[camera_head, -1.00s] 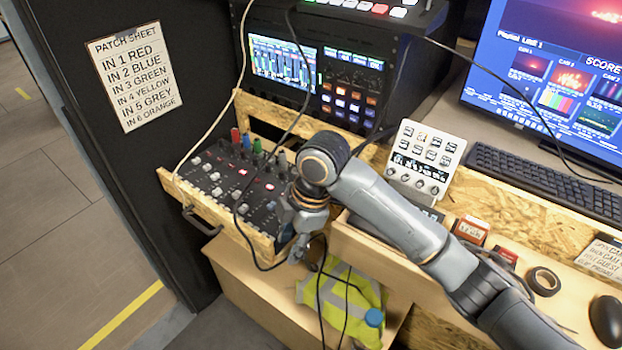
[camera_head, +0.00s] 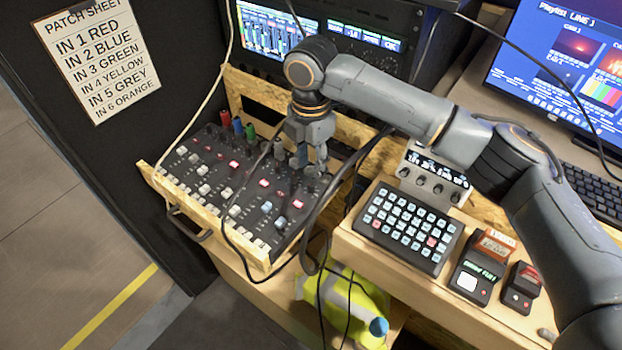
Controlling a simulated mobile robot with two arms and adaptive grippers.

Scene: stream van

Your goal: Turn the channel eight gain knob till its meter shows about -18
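The audio mixer (camera_head: 215,185) is a dark panel with rows of knobs, faders and red-lit keys, set in a wooden drawer. My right gripper (camera_head: 311,168) points down over its upper right end, with its fingertips close to the panel. The gripper covers the knobs there, so I cannot make out the channel eight gain knob or whether the fingers touch it. The finger gap is too small to judge. The meter screen (camera_head: 270,28) behind shows coloured level bars, with its top cut off; the readings are too small to read. My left gripper is not in view.
Coloured plugs (camera_head: 237,127) and cables stand along the mixer's back edge, and a dark cable loops over its right side. A button pad (camera_head: 408,227) and small boxes sit on the wooden desk at right. A yellow vest (camera_head: 345,300) lies below.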

